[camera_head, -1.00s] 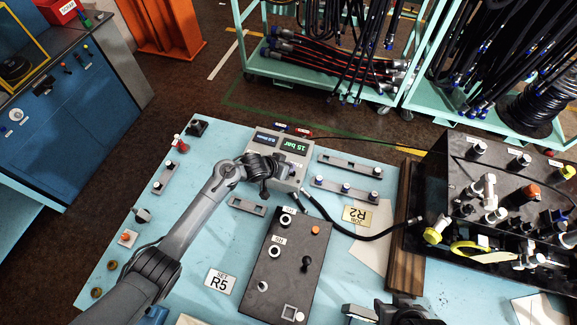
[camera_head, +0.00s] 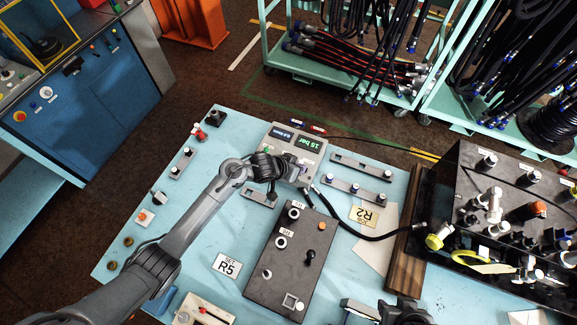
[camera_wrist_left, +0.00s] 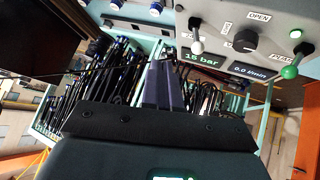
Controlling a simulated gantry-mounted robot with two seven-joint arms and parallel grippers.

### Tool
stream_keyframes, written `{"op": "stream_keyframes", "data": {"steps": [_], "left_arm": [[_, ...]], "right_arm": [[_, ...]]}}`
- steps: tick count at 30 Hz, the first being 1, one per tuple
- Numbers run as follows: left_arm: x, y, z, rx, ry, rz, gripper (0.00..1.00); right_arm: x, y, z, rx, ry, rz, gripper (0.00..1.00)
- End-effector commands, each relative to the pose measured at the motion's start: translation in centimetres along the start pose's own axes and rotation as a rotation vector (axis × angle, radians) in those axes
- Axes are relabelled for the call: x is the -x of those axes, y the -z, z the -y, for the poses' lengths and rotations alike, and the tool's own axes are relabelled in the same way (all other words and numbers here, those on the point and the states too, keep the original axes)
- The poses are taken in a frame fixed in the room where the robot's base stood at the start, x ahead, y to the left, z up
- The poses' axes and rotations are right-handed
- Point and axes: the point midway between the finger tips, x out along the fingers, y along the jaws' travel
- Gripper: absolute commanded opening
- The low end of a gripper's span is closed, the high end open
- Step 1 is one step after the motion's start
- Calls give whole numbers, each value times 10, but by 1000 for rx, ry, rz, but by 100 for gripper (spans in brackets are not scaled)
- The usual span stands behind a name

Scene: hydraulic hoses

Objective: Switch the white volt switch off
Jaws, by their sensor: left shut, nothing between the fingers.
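A grey control box (camera_head: 309,157) with lit readouts stands at the back of the light-blue table. In the left wrist view, the box (camera_wrist_left: 228,30) shows at the upper right with "15 bar" and "0.0 l/min" displays. A white-tipped toggle switch (camera_wrist_left: 196,36) stands on its face, left of a black knob (camera_wrist_left: 245,40) and a green-tipped switch (camera_wrist_left: 291,69). The white switch's label is unreadable. My left gripper (camera_head: 274,188) is close to the box's front-left; in the wrist view its fingers (camera_wrist_left: 165,86) are shut, empty and apart from the switch. My right gripper (camera_head: 362,309) is partly visible at the bottom edge, its jaw state unclear.
A black panel (camera_head: 275,272) with knobs lies in front of the box. A black hose (camera_head: 350,232) runs right towards a dark valve block (camera_head: 475,175). Hose carts (camera_head: 350,85) stand behind.

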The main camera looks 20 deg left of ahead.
Motion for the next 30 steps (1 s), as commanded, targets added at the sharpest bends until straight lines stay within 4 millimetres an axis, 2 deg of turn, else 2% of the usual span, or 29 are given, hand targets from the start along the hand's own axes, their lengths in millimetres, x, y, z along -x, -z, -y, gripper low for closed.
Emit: {"op": "stream_keyframes", "data": {"steps": [6, 12, 30], "left_arm": [[35, -1, 2, -2, 0, -1, 0], [54, -2, 2, -2, 0, 1, 0], [60, -2, 3, -1, 0, 2, 0]], "right_arm": [[-1, 0, 2, -3, 5, 0, 43], [0, 0, 2, -7, 7, -1, 43], [0, 1, 2, -8, 8, -2, 43]]}}
